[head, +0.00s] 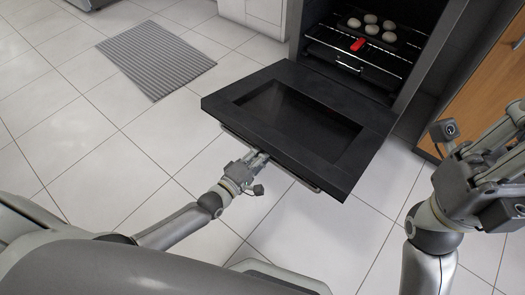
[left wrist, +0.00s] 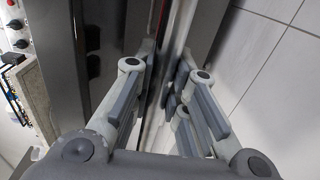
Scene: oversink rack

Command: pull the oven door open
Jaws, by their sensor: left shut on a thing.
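The black oven door (head: 340,172) is swung down and lies nearly flat in front of the oven (head: 400,45), with its cavity showing. A thin metal handle (head: 300,181) runs along the door's front edge. My left gripper (head: 261,158) is shut on the handle near its middle. In the left wrist view, my left gripper's fingers (left wrist: 165,85) stand on both sides of the handle, close to the dark door edge. My right gripper (head: 497,150) is raised at the right, away from the door; its fingertips are unclear.
Inside the oven, several pale round items (head: 372,29) sit on a dark tray, with a red piece (head: 358,44) at the rack's front. A wooden cabinet front (head: 485,85) is at the right. A grey ribbed mat (head: 155,58) lies on the open tiled floor at left.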

